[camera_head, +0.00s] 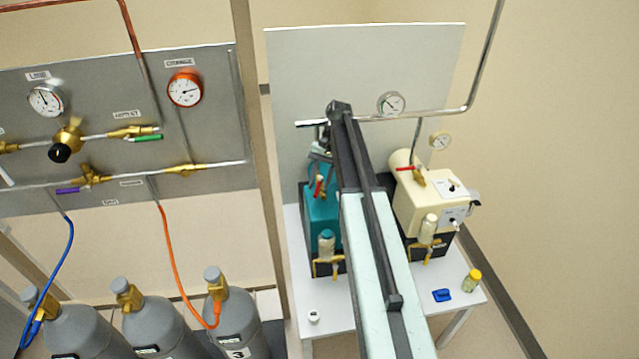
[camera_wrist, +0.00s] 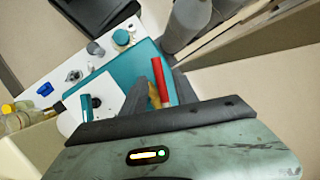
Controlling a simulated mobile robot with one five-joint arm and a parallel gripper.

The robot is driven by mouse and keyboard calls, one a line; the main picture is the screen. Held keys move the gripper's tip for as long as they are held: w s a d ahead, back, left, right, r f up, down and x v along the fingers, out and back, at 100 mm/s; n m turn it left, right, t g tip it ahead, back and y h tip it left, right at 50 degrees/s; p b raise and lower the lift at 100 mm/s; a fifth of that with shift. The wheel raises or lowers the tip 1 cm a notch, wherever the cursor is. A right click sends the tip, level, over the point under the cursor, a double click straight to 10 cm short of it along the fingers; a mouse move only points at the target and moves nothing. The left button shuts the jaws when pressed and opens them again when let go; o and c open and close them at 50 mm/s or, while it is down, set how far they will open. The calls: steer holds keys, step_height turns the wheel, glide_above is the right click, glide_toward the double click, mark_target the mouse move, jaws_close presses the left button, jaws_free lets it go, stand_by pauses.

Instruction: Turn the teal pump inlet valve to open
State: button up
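The teal pump (camera_head: 322,213) stands on the white table, partly hidden behind my arm in the head view. Its teal body also shows in the wrist view (camera_wrist: 135,70). Its inlet valve has a red lever handle (camera_head: 318,187) on a brass body. In the wrist view the red handle (camera_wrist: 160,80) points up and slightly left, with brass (camera_wrist: 154,97) beside it. My gripper (camera_wrist: 160,84) has its dark fingers apart, one on each side of the handle and brass. Whether either finger touches the handle cannot be told. In the head view the fingertips are hard to make out.
A cream pump (camera_head: 435,207) with its own red handle stands right of my arm. A blue item (camera_head: 442,295) and a yellow-capped jar (camera_head: 472,281) lie near the table's front right. Grey cylinders (camera_head: 237,325) stand left. A steel pipe (camera_head: 425,112) crosses the back panel.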

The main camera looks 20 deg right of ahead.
steer(key=p+v, duration=0.7)
steer(key=v, duration=0.1)
steer(key=shift+a+f, duration=0.1)
steer(key=shift+s, duration=0.1)
steer(key=c, duration=0.3)
steer(key=s+a+f+n+b, duration=0.1)
steer(key=s+a+f, duration=0.1)
steer(key=s+a, duration=0.1)
steer(key=s+a+f+n+h+b, duration=0.1)
steer(key=s+a+b, duration=0.1)
steer(key=a, duration=0.3)
steer(key=s+a+f+n+h+b, duration=0.1)
steer(key=s+a+f, duration=0.1)
steer(key=s+a, duration=0.2)
steer(key=shift+s+a+f+t, duration=0.1)
steer(key=shift+a+f+t, duration=0.1)
steer(key=shift+f+t, duration=0.15)
jaws_close()
steer(key=s+a+f+n+t+h+b, duration=0.1)
steer(key=s+a+f+n+h+b, duration=0.1)
steer(key=s+a, duration=0.6)
steer(key=shift+s+f+n+t+b, duration=0.35)
steer(key=shift+s+f+n+b, duration=0.2)
steer(key=shift+f+n, duration=0.25)
